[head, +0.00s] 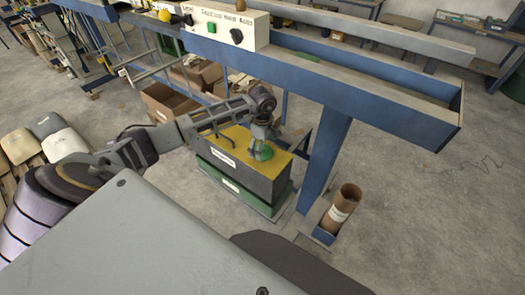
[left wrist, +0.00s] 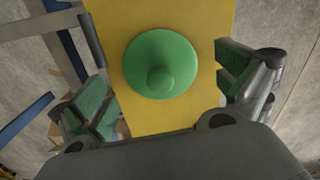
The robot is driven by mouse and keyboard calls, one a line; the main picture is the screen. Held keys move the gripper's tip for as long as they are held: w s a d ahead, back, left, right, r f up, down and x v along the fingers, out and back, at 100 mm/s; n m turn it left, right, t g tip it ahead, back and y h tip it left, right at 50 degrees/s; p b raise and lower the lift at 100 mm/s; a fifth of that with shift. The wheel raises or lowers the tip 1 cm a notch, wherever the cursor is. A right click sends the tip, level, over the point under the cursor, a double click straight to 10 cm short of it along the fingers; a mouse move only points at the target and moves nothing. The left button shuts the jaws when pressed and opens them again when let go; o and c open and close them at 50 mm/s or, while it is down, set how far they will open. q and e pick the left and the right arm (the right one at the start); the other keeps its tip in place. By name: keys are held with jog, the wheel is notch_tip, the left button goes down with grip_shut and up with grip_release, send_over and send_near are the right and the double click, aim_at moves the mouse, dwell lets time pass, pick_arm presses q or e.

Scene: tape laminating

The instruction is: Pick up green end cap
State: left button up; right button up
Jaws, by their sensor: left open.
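The green end cap (left wrist: 163,62) is a round disc with a small raised knob. It lies on the yellow top (left wrist: 205,30) of a dark box. In the head view the green end cap (head: 263,153) shows partly below my left gripper (head: 268,140). In the left wrist view my left gripper (left wrist: 165,95) is open, with its green-padded fingers on both sides of the cap and apart from it. My right gripper is not in view.
The dark box stands on a green base (head: 230,185) under a blue machine frame (head: 327,140). A cardboard tube (head: 342,207) stands in a holder at the right. Cardboard boxes (head: 166,103) lie behind.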

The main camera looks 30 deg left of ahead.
pick_arm(q)
jog(key=shift+f, duration=0.55)
jog(key=c, duration=1)
jog(key=shift+s, duration=0.1)
jog(key=shift+c, duration=0.7)
jog(key=shift+s+f, duration=0.1)
jog(key=shift+c, duration=0.6)
